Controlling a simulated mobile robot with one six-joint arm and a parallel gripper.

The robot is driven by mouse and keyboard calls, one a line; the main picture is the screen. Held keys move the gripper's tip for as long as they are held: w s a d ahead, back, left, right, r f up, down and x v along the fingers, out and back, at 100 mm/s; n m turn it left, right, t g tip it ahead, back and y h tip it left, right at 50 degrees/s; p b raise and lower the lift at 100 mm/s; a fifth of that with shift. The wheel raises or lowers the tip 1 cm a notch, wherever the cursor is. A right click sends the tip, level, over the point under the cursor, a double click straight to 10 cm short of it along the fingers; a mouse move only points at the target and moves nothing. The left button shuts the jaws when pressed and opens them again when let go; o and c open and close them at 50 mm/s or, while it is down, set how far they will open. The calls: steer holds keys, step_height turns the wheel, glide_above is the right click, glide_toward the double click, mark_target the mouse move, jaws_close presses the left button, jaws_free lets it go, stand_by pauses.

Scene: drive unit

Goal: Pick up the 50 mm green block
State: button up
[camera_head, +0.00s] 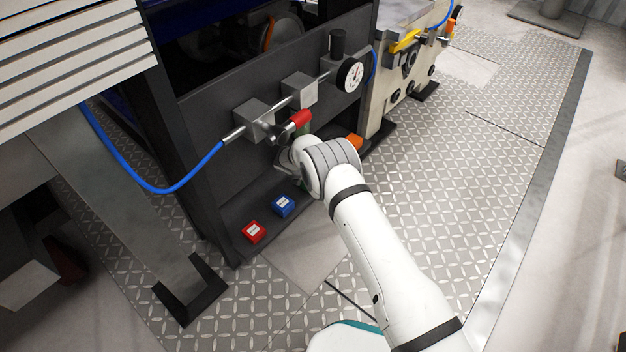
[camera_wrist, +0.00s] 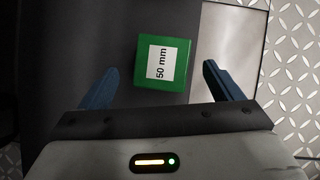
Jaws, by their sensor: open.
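The green block (camera_wrist: 146,76), with a white "50 mm" label on its top, sits on a dark ledge in the wrist view. My gripper (camera_wrist: 162,82) is open, with one blue finger to the left of the block and one to the right. The block lies between the finger lines, closer to the left finger, with a visible gap on each side. The fingers do not touch it. In the head view my arm's end hides the block and the gripper fingers.
A blue block (camera_head: 284,206) and a red block (camera_head: 254,231) lie on the ledge, and an orange block (camera_head: 355,143) shows beyond my wrist. Above are a pipe with a red-handled valve (camera_head: 296,122), a gauge (camera_head: 351,75) and a blue hose (camera_head: 168,190). The patterned floor (camera_head: 450,180) at right is clear.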

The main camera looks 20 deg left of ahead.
steer(key=shift+x, duration=1)
steer(key=shift+w+d+f, duration=0.1)
steer(key=shift+w+f, duration=0.05)
steer(key=shift+c, duration=0.5)
steer(key=c, duration=1.3)
steer(key=shift+c, duration=0.7)
